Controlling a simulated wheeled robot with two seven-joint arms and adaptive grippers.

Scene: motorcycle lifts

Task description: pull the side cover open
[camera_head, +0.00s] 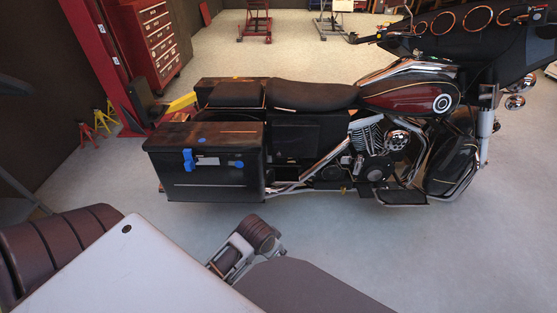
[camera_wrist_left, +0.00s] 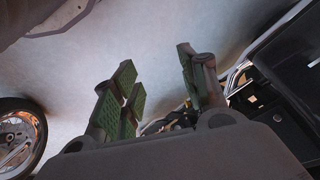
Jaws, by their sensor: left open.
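A black and dark red motorcycle (camera_head: 408,97) stands side-on in the head view. A black side case (camera_head: 218,182) sits at its rear, with a blue handle-like piece (camera_head: 188,160) and a blue round spot (camera_head: 238,164) on its outer face. A flat black panel (camera_head: 297,140) lies under the seat. I cannot tell which of these is the side cover; both look closed. In the left wrist view my left gripper (camera_wrist_left: 157,72) is open, with green pads apart and nothing visible between them. A dark boxy part (camera_wrist_left: 292,62) is at the right there, apart from the fingers. My right gripper does not show.
Pale floor (camera_head: 340,245) is clear in front of the motorcycle. A red post (camera_head: 103,65), red tool chest (camera_head: 152,42) and small yellow and red stands (camera_head: 103,120) are at the back left. A wheel (camera_wrist_left: 18,138) shows at the left wrist view's left edge.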

